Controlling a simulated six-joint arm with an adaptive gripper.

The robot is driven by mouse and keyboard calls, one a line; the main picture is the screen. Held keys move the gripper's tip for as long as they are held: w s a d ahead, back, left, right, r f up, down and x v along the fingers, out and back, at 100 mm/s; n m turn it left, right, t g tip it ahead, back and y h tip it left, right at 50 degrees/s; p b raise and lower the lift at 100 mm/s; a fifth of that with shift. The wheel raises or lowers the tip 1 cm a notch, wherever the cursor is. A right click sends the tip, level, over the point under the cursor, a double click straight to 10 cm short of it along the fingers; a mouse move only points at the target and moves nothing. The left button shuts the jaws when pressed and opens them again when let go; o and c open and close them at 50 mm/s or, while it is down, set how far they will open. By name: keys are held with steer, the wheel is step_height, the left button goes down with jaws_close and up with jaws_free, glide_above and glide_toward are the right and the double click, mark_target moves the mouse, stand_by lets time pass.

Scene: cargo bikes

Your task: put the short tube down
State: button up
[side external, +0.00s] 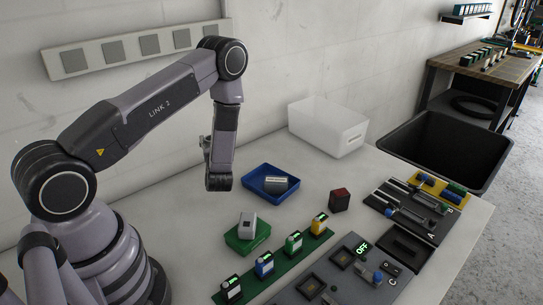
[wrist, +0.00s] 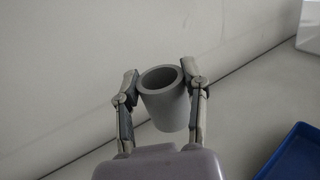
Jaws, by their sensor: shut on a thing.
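A short grey tube (wrist: 172,108) shows in the wrist view, with its open round end facing up toward the camera and tilted. My gripper (wrist: 160,76) is shut on it, one finger on each side of its outer wall. In the side external view, my gripper is mostly hidden behind my wrist, above the table (side external: 330,178) near the wall, left of the blue tray. I cannot make out the tube clearly there.
Bare table lies between bin and tray.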

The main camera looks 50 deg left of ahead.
steer(key=w+d+r+m+t+h, duration=0.2)
steer(key=d+r+m+t+h, duration=0.25)
steer(key=d, duration=0.65)
steer(key=w+d+r+m+t+h, duration=0.25)
steer(key=d+r+t, duration=0.2)
steer(key=d, duration=0.75)
steer(key=w+a+f+n+g, duration=0.1)
steer(key=w+a+f, duration=0.1)
steer(key=a, duration=0.8)
steer(key=w+a+f+g, duration=0.1)
steer(key=a+f, duration=0.1)
steer(key=a, duration=0.7)
steer(key=shift+y, duration=0.4)
steer(key=shift+w+a+f, duration=1)
steer(key=shift+w+f, duration=1.15)
steer(key=shift+w, duration=0.05)
steer(key=shift+w+a+f, duration=1)
steer(key=shift+w+f, duration=1.1)
steer(key=shift+w, duration=0.1)
steer(key=shift+w+a+f, duration=1)
steer(key=shift+w+f, duration=1.15)
steer(key=shift+w, duration=0.05)
steer(key=shift+f, duration=0.1)
